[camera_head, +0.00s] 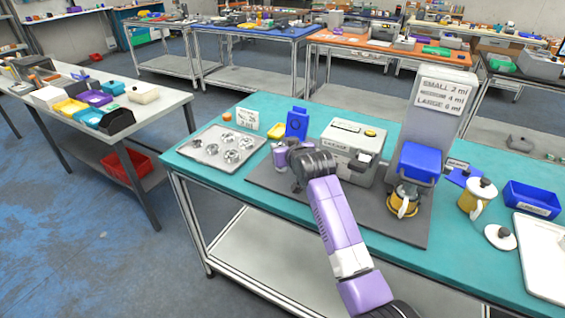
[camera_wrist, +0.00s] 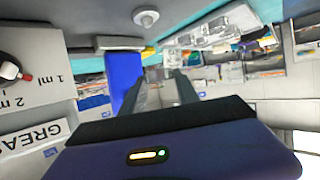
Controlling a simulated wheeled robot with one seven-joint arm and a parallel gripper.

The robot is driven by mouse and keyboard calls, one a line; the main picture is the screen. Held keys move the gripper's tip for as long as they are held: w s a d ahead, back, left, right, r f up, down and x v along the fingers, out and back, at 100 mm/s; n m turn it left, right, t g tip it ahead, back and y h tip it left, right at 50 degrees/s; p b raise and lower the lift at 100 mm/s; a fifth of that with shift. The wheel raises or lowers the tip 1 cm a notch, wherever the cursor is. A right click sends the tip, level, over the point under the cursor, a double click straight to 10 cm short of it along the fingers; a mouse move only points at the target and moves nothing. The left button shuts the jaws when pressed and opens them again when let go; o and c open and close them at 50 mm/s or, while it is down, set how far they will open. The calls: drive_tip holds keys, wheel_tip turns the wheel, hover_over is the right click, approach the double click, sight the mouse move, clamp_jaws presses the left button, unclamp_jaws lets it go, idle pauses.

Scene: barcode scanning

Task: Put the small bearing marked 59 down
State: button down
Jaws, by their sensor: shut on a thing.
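My gripper (camera_wrist: 166,80) reaches in from the right over the left part of the bench in the head view, beside the blue upright box (camera_head: 297,124). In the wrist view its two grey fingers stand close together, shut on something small. The thing between the fingertips is too small and blurred to make out, and no number 59 can be read. The grey tray (camera_head: 208,158) with several metal bearings (camera_head: 232,156) lies left of my gripper; it also shows blurred in the wrist view (camera_wrist: 224,27).
The grease machine (camera_head: 345,151) stands right of my gripper on a dark mat (camera_head: 400,225). A dispenser with a blue block (camera_head: 419,161), a yellow pot (camera_head: 475,200), a blue bin (camera_head: 532,199) and a white tray (camera_head: 545,258) lie further right. A small sign (camera_head: 247,119) stands behind the tray.

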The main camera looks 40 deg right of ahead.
drive_tip(key=shift+r, duration=7.85)
drive_tip(key=s+a+f+n+y, duration=0.1)
drive_tip(key=s+a+f, duration=0.2)
drive_tip(key=a+f, duration=0.6)
drive_tip(key=s+a+f+n+y, duration=0.15)
drive_tip(key=s+a+f, duration=0.25)
drive_tip(key=a+f, duration=0.45)
drive_tip(key=s+a+f+n+t+y, duration=0.1)
drive_tip(key=s+a+f, duration=0.5)
drive_tip(key=s+f, duration=0.35)
drive_tip(key=s+a+f+n+y, duration=0.1)
drive_tip(key=s+a+f+y, duration=0.1)
drive_tip(key=s+a+f, duration=0.5)
drive_tip(key=w+d+r+m+h, duration=0.2)
drive_tip(key=w+d+r+h, duration=0.1)
drive_tip(key=w+d+r, duration=1.4)
drive_tip(key=w+d+r+m+h, duration=0.1)
drive_tip(key=w+d+r, duration=0.2)
drive_tip(key=d+r, duration=0.3)
drive_tip(key=w+d+r+m+g+h, duration=0.1)
drive_tip(key=w+d+r, duration=0.2)
drive_tip(key=d+r, duration=0.4)
drive_tip(key=shift+w+d+r+b, duration=0.25)
drive_tip(key=shift+r+b, duration=0.15)
drive_tip(key=shift+b, duration=0.05)
